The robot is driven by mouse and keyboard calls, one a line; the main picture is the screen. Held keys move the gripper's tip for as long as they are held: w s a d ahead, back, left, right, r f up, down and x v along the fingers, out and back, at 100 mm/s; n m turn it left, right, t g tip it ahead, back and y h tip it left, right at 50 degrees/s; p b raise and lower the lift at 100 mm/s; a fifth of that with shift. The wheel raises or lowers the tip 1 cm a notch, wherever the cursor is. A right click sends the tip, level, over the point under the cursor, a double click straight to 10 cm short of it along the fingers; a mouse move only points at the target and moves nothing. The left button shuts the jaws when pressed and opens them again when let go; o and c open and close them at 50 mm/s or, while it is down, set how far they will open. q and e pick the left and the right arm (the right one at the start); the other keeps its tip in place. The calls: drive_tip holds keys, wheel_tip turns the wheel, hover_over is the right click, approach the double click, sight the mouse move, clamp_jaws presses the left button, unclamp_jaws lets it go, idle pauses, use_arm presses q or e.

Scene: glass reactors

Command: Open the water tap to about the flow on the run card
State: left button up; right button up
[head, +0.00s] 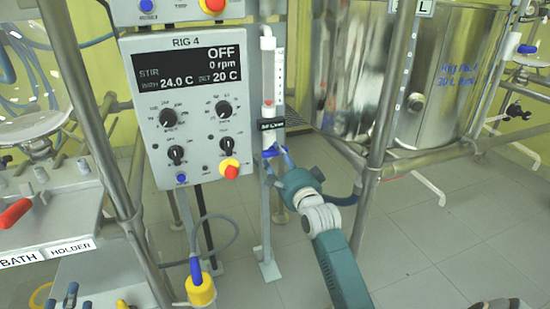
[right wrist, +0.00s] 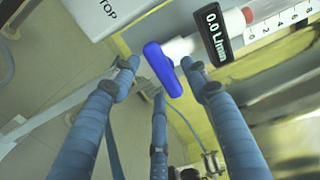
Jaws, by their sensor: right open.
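The water tap has a blue handle (right wrist: 163,70) at the lower end of a clear flow tube (head: 268,100). The handle also shows small in the head view (head: 271,152). A black flow display (right wrist: 215,32) beside the tube reads 0.0 L/min. My right gripper (right wrist: 160,76) is open, its blue fingers spread on both sides of the handle with a third finger below. Whether any finger touches the handle is unclear. In the head view my right gripper (head: 277,163) reaches the tap from below right and partly hides it. My left gripper is not in view. I cannot make out a run card.
A RIG 4 control panel (head: 192,70) reading OFF, 0 rpm, stands just left of the tube. A metal post (head: 387,110) and steel vessels (head: 450,75) stand to the right. A red handle (head: 15,213) is at far left. The floor at lower right is mostly clear.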

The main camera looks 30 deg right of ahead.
use_arm(q)
drive_tip(key=shift+s+d+r+t+h+b, duration=0.2)
drive_tip(key=shift+r+t, duration=0.4)
drive_tip(key=shift+r, duration=0.6)
drive_tip(key=shift+w+d+r+t+h+b, duration=0.1)
drive_tip(key=shift+r+t+h, duration=0.35)
drive_tip(key=shift+r, duration=0.75)
use_arm(e)
drive_tip(key=shift+x, duration=1.5)
drive_tip(key=c, duration=1.1)
